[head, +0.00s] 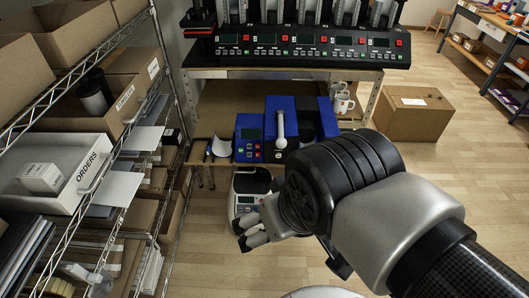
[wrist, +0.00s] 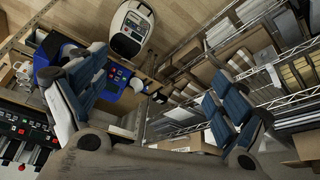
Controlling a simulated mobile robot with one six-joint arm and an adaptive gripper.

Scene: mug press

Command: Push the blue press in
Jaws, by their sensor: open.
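The blue press (head: 250,150) stands on the low wooden bench in the head view. It has a small display, coloured buttons and an upright pale handle (head: 280,125). Its blue body also shows at the left of the wrist view (wrist: 125,78), partly hidden by a finger. My gripper (head: 243,233) is in front of and below the press in the head view, apart from it. The fingers are spread and nothing is between them in the wrist view (wrist: 155,76). My arm hides the right front of the press.
A white rounded appliance (head: 243,186) sits in front of the press, near my gripper. A wire shelf with boxes and an ORDERS bin (head: 62,160) runs along the left. A cardboard box (head: 412,115) is on the floor at right.

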